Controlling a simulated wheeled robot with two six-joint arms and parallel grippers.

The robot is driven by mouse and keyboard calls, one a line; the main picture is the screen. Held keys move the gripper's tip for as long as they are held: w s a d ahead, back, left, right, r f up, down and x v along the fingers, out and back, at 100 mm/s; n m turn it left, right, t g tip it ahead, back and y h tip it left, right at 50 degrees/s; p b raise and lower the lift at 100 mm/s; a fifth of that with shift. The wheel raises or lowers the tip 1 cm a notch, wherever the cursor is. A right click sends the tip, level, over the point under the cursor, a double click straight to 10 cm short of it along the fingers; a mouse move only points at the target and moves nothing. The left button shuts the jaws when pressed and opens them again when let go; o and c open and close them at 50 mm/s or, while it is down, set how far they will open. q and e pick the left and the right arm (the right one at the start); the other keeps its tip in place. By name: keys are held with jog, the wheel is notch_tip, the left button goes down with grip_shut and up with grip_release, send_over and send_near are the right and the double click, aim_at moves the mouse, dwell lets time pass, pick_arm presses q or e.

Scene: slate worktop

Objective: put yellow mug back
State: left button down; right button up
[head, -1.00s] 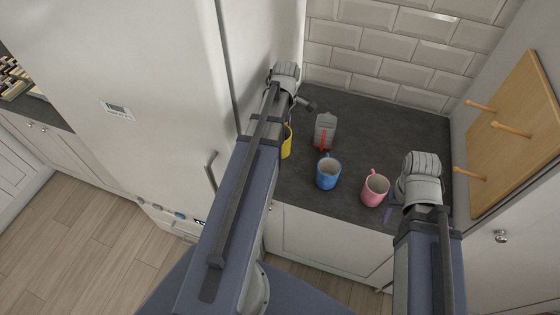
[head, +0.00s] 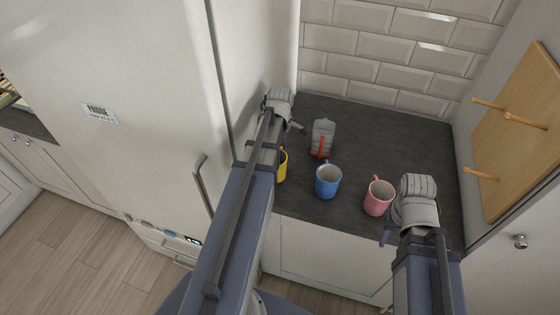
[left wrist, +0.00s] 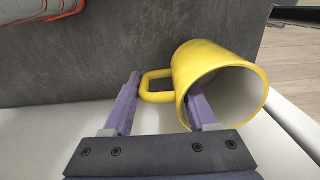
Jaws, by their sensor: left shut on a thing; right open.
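The yellow mug (head: 282,167) shows in the head view as a narrow strip beside my left arm, which hides the rest. In the left wrist view the mug (left wrist: 207,58) has its open mouth facing the camera and its handle to the left. My left gripper (left wrist: 164,86) is shut on it, with one finger at the mouth and the other beyond the handle. My right gripper (head: 386,234) is open, low beside the pink mug (head: 378,199); its fingers are mostly hidden by its own wrist.
A blue mug (head: 328,182) stands upright on the slate worktop (head: 390,135). A grey item with a red handle (head: 322,138) stands behind it. A wooden board with pegs (head: 520,135) is on the right. A white fridge (head: 130,80) borders the left. The back worktop is clear.

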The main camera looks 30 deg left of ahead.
pick_arm(q)
jog(key=shift+f, duration=0.75)
pick_arm(e)
jog(key=shift+f, duration=0.75)
pick_arm(q)
jog(key=shift+b, duration=0.3)
jog(key=shift+f, duration=0.2)
jog(key=shift+c, duration=1)
grip_release()
pick_arm(e)
jog(key=shift+f, duration=0.15)
pick_arm(q)
jog(key=shift+r, duration=0.2)
pick_arm(e)
jog(key=shift+r, duration=0.2)
pick_arm(q)
notch_tip(320, 180, up, 12)
jog(key=p, duration=1.2)
jog(key=shift+w, duration=0.1)
pick_arm(e)
notch_tip(320, 180, up, 12)
